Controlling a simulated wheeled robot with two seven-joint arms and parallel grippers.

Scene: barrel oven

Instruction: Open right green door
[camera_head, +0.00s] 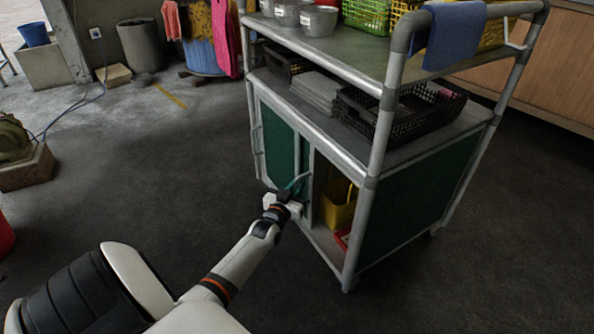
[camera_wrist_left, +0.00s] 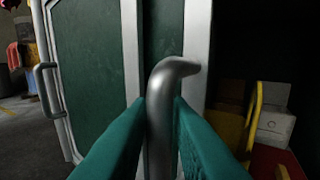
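The cart's green cabinet has a left green door (camera_head: 277,138) and a right green door, whose narrow green strip (camera_wrist_left: 163,32) and pale frame show in the left wrist view. The right door overlaps the left one, and the cabinet's right part is open. My left gripper (camera_head: 297,186) is at the right door's grey metal handle (camera_wrist_left: 163,84). In the left wrist view its teal fingers (camera_wrist_left: 161,104) lie on both sides of the handle, close against it. The left door's own handle (camera_wrist_left: 44,90) is apart, farther left. My right gripper is out of view.
In the opening are a yellow container (camera_head: 338,206) and a red thing (camera_head: 343,238). The cart's metal post (camera_head: 366,215) stands right of the opening. Black baskets (camera_head: 400,120) sit on the shelf above. The dark floor left of the cart is clear.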

